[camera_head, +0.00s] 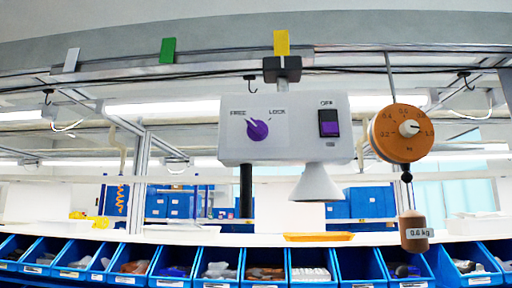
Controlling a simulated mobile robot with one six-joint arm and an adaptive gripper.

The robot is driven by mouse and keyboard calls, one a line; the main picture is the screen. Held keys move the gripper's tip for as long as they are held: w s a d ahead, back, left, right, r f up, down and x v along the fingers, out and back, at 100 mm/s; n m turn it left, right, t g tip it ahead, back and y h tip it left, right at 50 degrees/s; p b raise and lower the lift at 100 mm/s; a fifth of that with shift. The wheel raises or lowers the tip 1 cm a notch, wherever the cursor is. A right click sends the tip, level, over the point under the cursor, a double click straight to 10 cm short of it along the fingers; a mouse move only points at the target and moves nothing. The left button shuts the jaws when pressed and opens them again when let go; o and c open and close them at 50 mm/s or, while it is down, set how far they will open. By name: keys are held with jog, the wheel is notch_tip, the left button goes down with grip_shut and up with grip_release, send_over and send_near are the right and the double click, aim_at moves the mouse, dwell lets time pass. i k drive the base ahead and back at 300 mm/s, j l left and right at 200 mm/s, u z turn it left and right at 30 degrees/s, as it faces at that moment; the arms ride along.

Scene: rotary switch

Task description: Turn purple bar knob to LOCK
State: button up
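The purple bar knob (257,130) is on the left part of the front of a white box (290,151). The words FREE, at its upper left, and LOCK, at its upper right, are printed above it. The knob's bar is tilted and its pale mark is at the upper-left end, toward FREE. My gripper is not in view, and nothing covers the knob.
The box hangs from an overhead rail and also has a purple rocker switch (329,123) marked OFF. An orange dial (402,133) and a hanging brown weight (413,231) are to its right. Blue bins (352,265) line the bottom. The space before the box looks clear.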

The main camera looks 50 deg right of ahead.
aim_at(257, 130)
jog(key=z, duration=1.5)
